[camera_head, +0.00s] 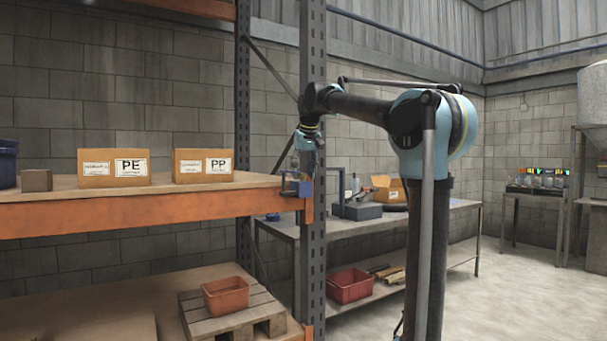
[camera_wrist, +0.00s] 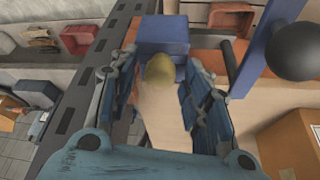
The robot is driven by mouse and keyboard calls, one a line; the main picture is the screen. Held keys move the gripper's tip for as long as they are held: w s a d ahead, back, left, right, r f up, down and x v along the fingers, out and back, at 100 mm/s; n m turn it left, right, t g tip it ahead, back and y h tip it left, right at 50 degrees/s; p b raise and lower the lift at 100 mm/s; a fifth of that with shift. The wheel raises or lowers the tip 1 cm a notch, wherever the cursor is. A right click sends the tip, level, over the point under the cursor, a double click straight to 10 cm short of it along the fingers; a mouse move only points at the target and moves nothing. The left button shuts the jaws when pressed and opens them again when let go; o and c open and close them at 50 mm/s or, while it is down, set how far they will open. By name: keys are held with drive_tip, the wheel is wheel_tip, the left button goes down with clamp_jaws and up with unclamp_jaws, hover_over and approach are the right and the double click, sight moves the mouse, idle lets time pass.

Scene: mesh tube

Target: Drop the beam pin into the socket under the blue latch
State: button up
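The blue latch (camera_head: 298,187) sits at the right end of the orange shelf beam, by the grey upright. In the wrist view it is a blue block (camera_wrist: 164,35) just beyond my fingertips. A rounded yellowish piece (camera_wrist: 160,71), perhaps the head of the beam pin, shows in front of the block, between my fingers. My gripper (camera_wrist: 160,78) points down above the latch, its two blue-padded fingers apart. Gaps show between the fingers and the yellowish piece. My gripper also shows in the head view (camera_head: 309,150), small beside the upright. The socket is hidden.
The grey upright (camera_head: 313,230) stands close beside my gripper. Boxes marked PE (camera_head: 98,168) and PP (camera_head: 188,166) stand on the shelf left of it. A workbench (camera_head: 440,207) stands behind. In the wrist view, a dark ball (camera_wrist: 291,52) hangs near the right edge.

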idle(0.3)
drive_tip(key=v, duration=1.2)
drive_tip(key=shift+d+f, duration=0.15)
